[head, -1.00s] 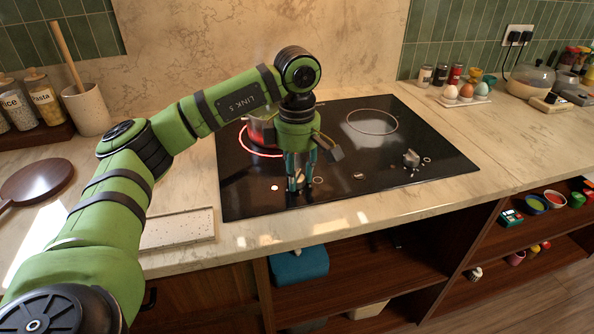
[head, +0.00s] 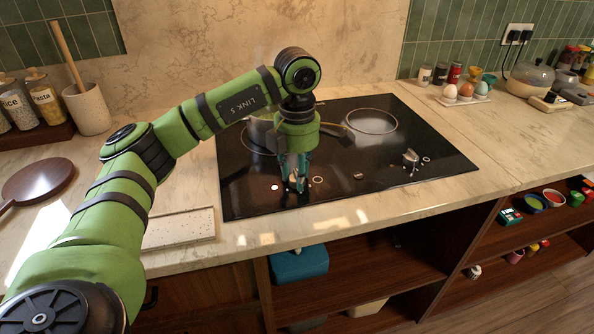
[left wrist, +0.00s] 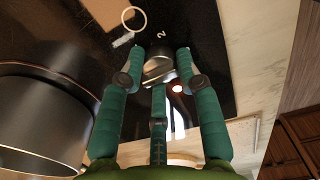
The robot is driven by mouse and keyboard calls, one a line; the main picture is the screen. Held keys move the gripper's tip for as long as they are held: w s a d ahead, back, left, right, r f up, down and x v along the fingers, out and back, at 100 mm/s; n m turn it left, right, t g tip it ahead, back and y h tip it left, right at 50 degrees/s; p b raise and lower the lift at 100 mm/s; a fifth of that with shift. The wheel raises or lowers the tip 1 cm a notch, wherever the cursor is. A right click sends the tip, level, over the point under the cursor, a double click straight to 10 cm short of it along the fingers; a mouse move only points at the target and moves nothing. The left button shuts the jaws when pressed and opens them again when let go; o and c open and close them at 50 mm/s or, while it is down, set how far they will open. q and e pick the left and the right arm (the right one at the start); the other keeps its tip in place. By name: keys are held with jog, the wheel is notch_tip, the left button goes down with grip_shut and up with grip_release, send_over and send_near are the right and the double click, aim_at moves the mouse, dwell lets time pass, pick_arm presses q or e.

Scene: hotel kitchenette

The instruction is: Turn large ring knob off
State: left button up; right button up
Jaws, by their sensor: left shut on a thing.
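The black glass hob (head: 440,170) is set in the pale counter. My left gripper (head: 297,186) points down at its front left, with green fingers closed around a small metal knob. The knob (left wrist: 158,66) shows between the fingers in the left wrist view; in the head view it is mostly hidden by them. The rear left ring (head: 250,145) is dark, with no red glow. A metal pot (head: 259,130) stands on it, partly hidden by my gripper; the pot (left wrist: 45,115) is large in the left wrist view. My right gripper is not in view.
A second knob (head: 410,157) sits at the hob's right side, and the right ring (head: 371,121) is bare. A speckled board (head: 180,228) lies left of the hob. Eggs on a small tray (head: 465,98) stand at the back right. The counter right of the hob is clear.

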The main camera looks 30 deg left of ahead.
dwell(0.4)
pick_arm(q)
jog(key=o, duration=1.2)
jog(key=shift+c, duration=0.2)
jog(key=shift+r, duration=0.15)
notch_tip(320, 180, up, 12)
jog(key=shift+f, duration=0.2)
